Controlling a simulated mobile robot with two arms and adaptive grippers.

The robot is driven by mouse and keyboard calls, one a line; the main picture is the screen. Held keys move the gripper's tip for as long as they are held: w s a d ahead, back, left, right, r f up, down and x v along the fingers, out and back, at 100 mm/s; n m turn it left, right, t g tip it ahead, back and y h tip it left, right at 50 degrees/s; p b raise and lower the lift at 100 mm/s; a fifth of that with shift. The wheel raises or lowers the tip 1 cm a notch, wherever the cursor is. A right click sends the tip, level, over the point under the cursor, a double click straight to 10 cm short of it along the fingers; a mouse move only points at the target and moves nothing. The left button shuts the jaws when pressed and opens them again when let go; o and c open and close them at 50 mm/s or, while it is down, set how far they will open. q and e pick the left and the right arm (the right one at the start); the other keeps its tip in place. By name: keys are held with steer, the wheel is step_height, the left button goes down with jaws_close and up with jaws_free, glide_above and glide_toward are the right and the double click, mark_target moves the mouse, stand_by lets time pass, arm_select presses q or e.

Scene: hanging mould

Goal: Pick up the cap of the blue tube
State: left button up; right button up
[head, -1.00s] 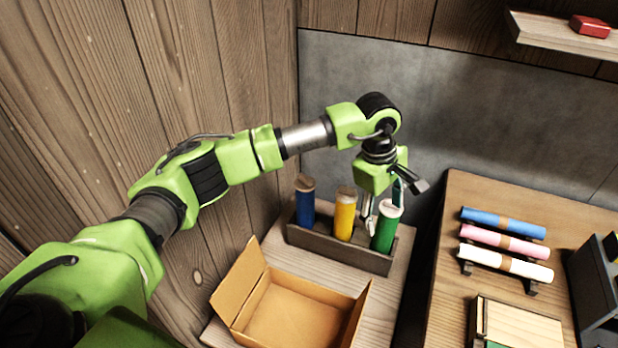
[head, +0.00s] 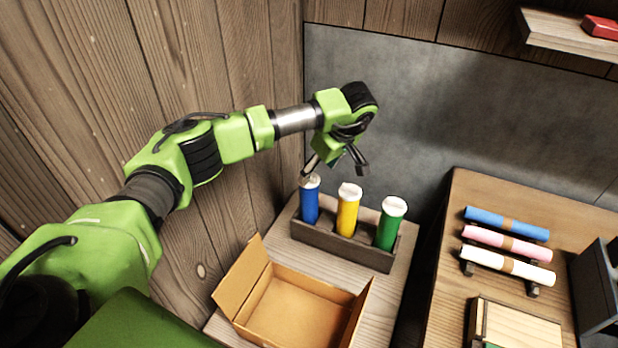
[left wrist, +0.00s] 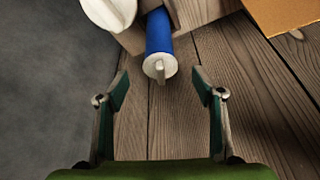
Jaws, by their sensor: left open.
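The blue tube (head: 310,206) stands upright at the left end of a wooden rack (head: 342,243), with its pale cap (head: 311,182) on top. In the left wrist view the blue tube (left wrist: 158,35) points toward the camera, and its cap (left wrist: 160,67) shows a raised bar. My left gripper (head: 334,170) is open and empty above the rack, close to the blue tube's cap. In the wrist view the cap lies ahead of the spread fingers (left wrist: 160,90), about midway between them; I see no contact. My right gripper is not in view.
A yellow tube (head: 347,217) and a green tube (head: 387,233), both with white caps, stand in the same rack. An open cardboard box (head: 253,309) is in front. Coloured rolls (head: 507,223) lie on the right table. Walls stand behind and left.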

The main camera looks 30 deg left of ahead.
mark_target(314, 180)
arm_select(q)
steer(key=x, duration=0.2)
steer(key=a+p+x, duration=0.1)
steer(key=x, duration=0.1)
steer(key=shift+w+p, duration=0.2)
steer(key=shift+p, duration=0.1)
steer(key=shift+a+f, duration=0.15)
steer(key=shift+f, duration=0.2)
steer(key=c, duration=0.8)
steer(key=shift+r, duration=0.1)
